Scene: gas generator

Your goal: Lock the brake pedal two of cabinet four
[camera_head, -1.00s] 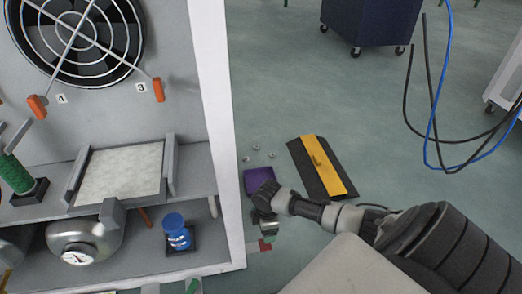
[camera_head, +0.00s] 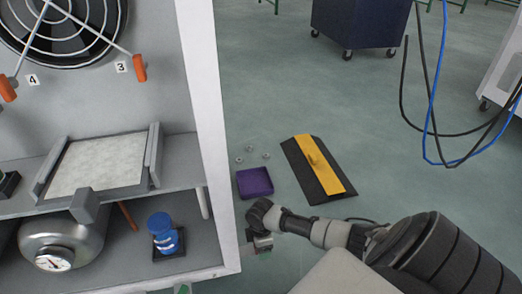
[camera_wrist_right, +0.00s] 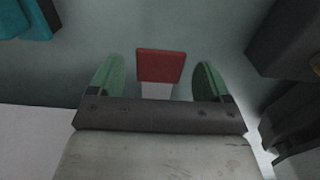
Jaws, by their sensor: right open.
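A red pedal pad (camera_wrist_right: 161,65) on a pale stem shows in the right wrist view, between and slightly beyond my right gripper's green fingers. My right gripper (camera_wrist_right: 158,83) is open, with a finger on each side of the pad and visible gaps to both. In the head view my right gripper (camera_head: 259,246) is low beside the cabinet's right edge; the pedal cannot be made out there. No lock position of the pedal can be read.
A purple tray (camera_head: 255,182) and a black and yellow plate (camera_head: 318,169) lie on the floor, with several small metal parts beside them. A blue can (camera_head: 162,231) and a gauge tank (camera_head: 65,240) are on the lower shelf. Cables hang at the right.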

